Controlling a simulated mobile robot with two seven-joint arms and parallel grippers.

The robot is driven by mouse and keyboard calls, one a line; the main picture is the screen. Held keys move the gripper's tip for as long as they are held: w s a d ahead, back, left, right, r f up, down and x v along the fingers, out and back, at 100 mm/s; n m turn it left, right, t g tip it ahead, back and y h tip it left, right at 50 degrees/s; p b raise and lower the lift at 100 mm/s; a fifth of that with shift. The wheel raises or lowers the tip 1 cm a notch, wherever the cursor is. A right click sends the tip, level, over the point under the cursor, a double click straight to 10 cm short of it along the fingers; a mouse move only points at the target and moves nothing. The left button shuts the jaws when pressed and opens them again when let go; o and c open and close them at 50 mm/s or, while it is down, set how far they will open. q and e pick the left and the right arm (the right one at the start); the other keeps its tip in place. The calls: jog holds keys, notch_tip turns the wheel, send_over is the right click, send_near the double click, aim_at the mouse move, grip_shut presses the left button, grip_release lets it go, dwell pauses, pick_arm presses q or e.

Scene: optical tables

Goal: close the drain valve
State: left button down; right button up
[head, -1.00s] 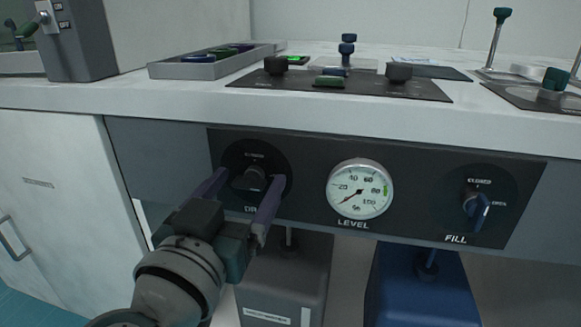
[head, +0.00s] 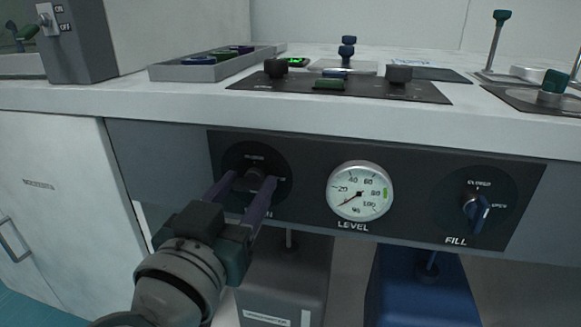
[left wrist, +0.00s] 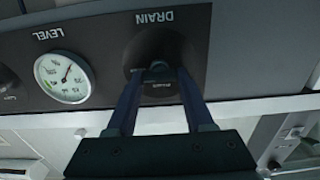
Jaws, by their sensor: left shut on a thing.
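The drain valve is a dark knob (head: 249,180) on a round black plate at the left of the black panel under the bench edge. My left gripper (head: 248,182) is at the plate with its two fingers shut on the knob, one on each side. In the left wrist view, the picture is upside down; the fingers (left wrist: 158,78) reach the knob below the DRAIN label (left wrist: 154,19). The fingers hide most of the knob, and I cannot tell which way its pointer faces. My right gripper is not in view.
The level gauge (head: 360,191) is right of the drain valve, and the blue-handled fill valve (head: 476,212) is at the panel's right. A grey container (head: 285,280) and a blue container (head: 425,290) stand below. The bench top overhangs the panel.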

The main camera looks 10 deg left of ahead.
pick_arm(q)
jog(key=shift+n, duration=0.4)
jog(key=n, duration=0.3)
jog(key=shift+p, duration=0.35)
jog(key=n, duration=0.4)
jog(key=shift+a+f, duration=0.1)
jog(key=n, duration=0.5)
jog(key=n+b, duration=0.1)
jog(key=n, duration=0.4)
jog(key=shift+a+f, duration=0.1)
jog(key=shift+c, duration=1.4)
grip_release()
jog(key=shift+s, duration=0.15)
